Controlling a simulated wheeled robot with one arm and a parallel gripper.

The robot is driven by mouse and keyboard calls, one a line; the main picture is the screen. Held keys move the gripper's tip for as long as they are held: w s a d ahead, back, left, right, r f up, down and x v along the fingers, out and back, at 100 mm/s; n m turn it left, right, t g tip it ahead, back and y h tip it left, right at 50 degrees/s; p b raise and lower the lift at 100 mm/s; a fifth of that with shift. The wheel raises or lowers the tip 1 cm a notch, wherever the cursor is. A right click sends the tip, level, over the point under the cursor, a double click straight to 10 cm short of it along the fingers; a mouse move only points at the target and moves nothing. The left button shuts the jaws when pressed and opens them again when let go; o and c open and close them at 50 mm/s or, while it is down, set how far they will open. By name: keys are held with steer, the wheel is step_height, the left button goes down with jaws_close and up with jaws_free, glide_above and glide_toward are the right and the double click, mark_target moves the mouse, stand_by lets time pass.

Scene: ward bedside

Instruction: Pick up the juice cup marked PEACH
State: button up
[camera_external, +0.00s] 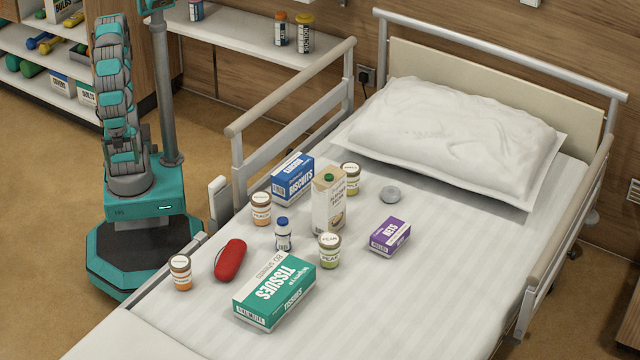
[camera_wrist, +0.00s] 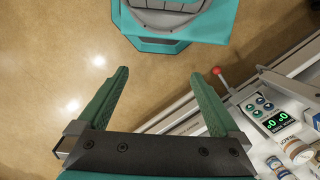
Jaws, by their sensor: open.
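The juice cup marked PEACH (camera_external: 261,210), with an orange label and pale lid, stands upright on the bed, left of the blue biscuit box. A similar orange-banded cup (camera_external: 180,273) stands near the bed's left edge; its label is too small to read. A green-labelled PEAR cup (camera_external: 329,251) and a yellow-banded cup (camera_external: 351,179) stand farther right. My gripper (camera_wrist: 159,74) is open and empty over the floor in the wrist view, away from the cups. An orange-labelled cup (camera_wrist: 299,152) shows at that view's right edge, its name unclear.
Near the PEACH cup are the biscuit box (camera_external: 292,181), a small blue-capped bottle (camera_external: 283,236), a carton (camera_external: 328,207), a red case (camera_external: 230,260) and a tissue box (camera_external: 274,292). A purple box (camera_external: 390,237) lies right. The bed rail (camera_external: 290,108) rises behind.

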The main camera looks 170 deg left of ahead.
step_height(320, 180, up, 3)
steer(key=m+t+y+b, duration=0.2)
steer(key=m+y+b, duration=0.2)
steer(key=m+y, duration=1.1)
glide_toward(258, 198)
steer(key=a+r+m+h, duration=0.3)
steer(key=a+r, duration=0.1)
steer(key=r, duration=0.2)
steer(key=a+f, duration=0.1)
steer(key=f, duration=0.1)
steer(key=a+f, duration=0.2)
steer(key=f, duration=0.1)
steer(key=a+f, duration=0.2)
steer(key=f, duration=0.1)
steer(key=shift+a+f+b, duration=0.15)
steer(key=shift+b, duration=0.2)
steer(key=shift+a+f, duration=0.4)
steer(key=shift+a, duration=0.2)
